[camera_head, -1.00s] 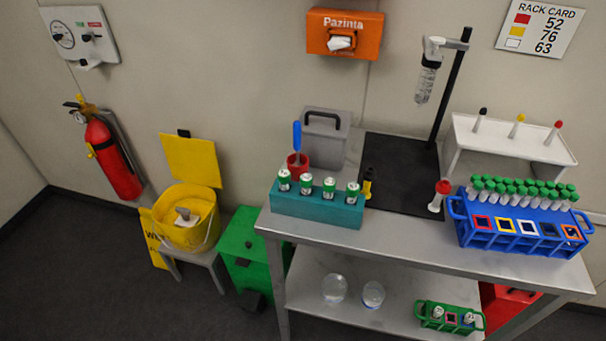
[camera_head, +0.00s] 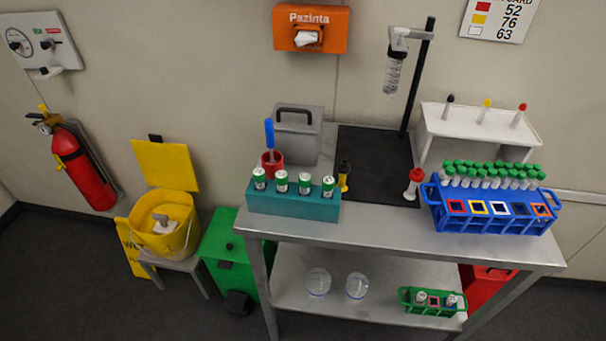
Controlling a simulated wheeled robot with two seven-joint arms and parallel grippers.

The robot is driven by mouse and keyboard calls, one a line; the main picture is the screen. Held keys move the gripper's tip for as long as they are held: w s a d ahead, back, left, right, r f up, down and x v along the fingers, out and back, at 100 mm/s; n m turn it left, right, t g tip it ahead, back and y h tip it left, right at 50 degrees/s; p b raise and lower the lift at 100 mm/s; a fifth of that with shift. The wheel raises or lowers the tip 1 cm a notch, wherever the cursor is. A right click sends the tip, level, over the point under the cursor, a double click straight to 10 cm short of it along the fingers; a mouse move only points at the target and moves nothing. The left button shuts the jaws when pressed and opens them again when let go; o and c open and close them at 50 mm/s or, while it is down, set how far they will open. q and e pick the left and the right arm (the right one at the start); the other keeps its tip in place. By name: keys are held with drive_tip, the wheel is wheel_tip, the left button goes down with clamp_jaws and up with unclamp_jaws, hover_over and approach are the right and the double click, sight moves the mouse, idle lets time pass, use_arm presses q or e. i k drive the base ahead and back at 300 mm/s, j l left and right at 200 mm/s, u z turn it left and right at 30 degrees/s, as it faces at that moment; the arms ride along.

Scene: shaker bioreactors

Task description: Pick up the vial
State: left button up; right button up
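Neither gripper is in view. Several vials show, and the frames do not tell which one is meant. A teal rack (camera_head: 293,205) on the table holds a row of white vials with green caps, such as the left one (camera_head: 259,179). A blue rack (camera_head: 490,221) at the right holds many green-capped tubes. A red-capped vial (camera_head: 413,184) stands alone left of the blue rack. A black-and-yellow vial (camera_head: 343,176) stands behind the teal rack's right end. Black-, yellow- and red-capped vials stand in the white stand (camera_head: 480,122). A small green rack (camera_head: 432,306) on the lower shelf holds two vials.
The metal table (camera_head: 380,225) has a bare front strip. A black mat and clamp stand (camera_head: 417,80), a grey box (camera_head: 298,137) and a red cup (camera_head: 272,162) are behind. Two clear dishes lie on the lower shelf. A yellow bucket (camera_head: 163,235) and green bin (camera_head: 226,260) stand left.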

sight(282, 176)
drive_tip(key=z, duration=1.35)
drive_tip(key=u, duration=1.35)
drive_tip(key=i+j, duration=0.3)
drive_tip(key=j+u, duration=0.05)
drive_tip(key=j, duration=0.05)
